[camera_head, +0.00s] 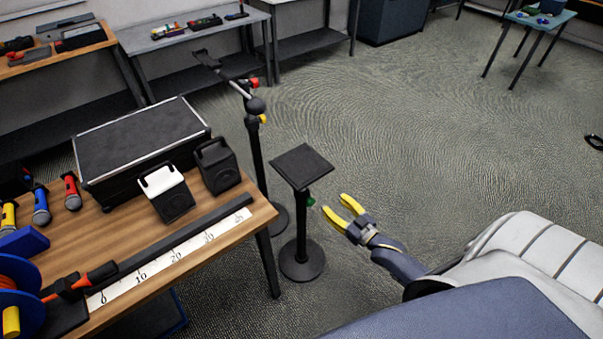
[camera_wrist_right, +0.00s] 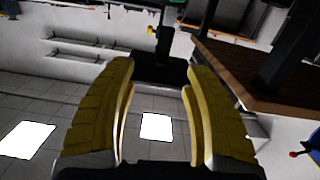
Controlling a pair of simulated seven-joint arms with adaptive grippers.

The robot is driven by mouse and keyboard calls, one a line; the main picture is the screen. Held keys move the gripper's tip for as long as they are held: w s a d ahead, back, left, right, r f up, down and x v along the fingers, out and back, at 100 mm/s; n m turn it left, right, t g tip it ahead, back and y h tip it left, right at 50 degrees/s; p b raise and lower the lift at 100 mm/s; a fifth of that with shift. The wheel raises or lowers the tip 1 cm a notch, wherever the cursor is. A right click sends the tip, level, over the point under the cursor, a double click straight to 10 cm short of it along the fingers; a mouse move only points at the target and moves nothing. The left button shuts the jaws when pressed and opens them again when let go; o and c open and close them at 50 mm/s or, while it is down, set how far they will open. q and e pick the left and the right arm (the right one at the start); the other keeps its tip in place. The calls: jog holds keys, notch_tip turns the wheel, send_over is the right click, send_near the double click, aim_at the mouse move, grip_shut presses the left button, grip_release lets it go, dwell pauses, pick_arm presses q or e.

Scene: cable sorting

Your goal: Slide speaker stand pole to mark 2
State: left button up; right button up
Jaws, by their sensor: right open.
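The black speaker stand has a square top plate (camera_head: 301,165), an upright pole (camera_head: 302,226) and a round base (camera_head: 302,261) on the floor. A green knob (camera_head: 311,201) sits on the pole below the plate. I cannot make out any marks on the pole. My right gripper (camera_head: 333,206) has yellow fingers and is open and empty. It is a little right of the green knob, apart from it, with its tips toward the pole. My left gripper is not in view.
A wooden table (camera_head: 225,228) stands left of the stand, with two small speakers, a black case (camera_head: 140,140), microphones and a white ruler strip (camera_head: 165,259). A taller black stand (camera_head: 254,140) is close behind the plate.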

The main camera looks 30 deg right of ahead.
aim_at(302, 173)
jog(key=shift+m+t, duration=0.3)
jog(key=shift+t, duration=0.1)
jog(key=w+a, duration=0.1)
jog(key=w, duration=0.4)
jog(key=w+a+r, duration=0.1)
jog(key=w, duration=0.5)
jog(key=w+a+r, duration=0.1)
jog(key=w, duration=0.5)
jog(key=shift+w+a+r, duration=0.15)
jog(key=shift+w+a, duration=0.05)
jog(key=shift+a, duration=0.1)
grip_shut()
